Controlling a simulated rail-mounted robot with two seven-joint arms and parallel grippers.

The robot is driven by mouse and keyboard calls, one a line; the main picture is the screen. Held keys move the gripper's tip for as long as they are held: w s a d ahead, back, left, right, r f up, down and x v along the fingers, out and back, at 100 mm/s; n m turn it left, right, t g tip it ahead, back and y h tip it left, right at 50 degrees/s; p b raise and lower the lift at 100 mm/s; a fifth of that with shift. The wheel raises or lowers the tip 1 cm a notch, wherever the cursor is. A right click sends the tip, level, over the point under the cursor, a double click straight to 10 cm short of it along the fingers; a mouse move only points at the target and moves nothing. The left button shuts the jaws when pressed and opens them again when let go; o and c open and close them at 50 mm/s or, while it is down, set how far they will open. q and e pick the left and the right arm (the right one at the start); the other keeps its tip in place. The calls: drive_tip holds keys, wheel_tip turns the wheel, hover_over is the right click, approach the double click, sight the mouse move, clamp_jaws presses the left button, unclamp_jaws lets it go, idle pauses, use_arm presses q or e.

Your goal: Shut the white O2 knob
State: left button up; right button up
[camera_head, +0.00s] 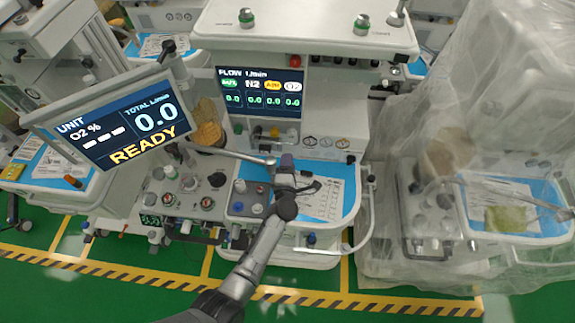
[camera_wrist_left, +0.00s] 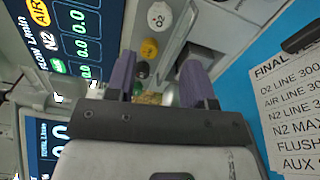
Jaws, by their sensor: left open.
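The white O2 knob (camera_wrist_left: 158,15) shows at the top of the left wrist view, above a yellow knob and a black knob in the same row. In the head view I cannot clearly pick it out; the knob row is small under the flow screen (camera_head: 260,90). My left gripper (camera_wrist_left: 160,75) is open, its two purple fingers apart with nothing held between them. The O2 knob lies beyond the fingertips, apart from them. In the head view the left gripper (camera_head: 288,166) is over the blue work surface, below the knob row. My right gripper is not in view.
A tilted READY monitor (camera_head: 118,122) stands on the left. A paper sheet (camera_head: 321,199) lies on the blue work surface (camera_head: 350,200). Vaporizer-side dials (camera_head: 188,183) sit left of my arm. A plastic-covered cart (camera_head: 450,150) stands at the right.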

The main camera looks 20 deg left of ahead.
use_arm(q)
drive_tip(key=shift+v, duration=1.1)
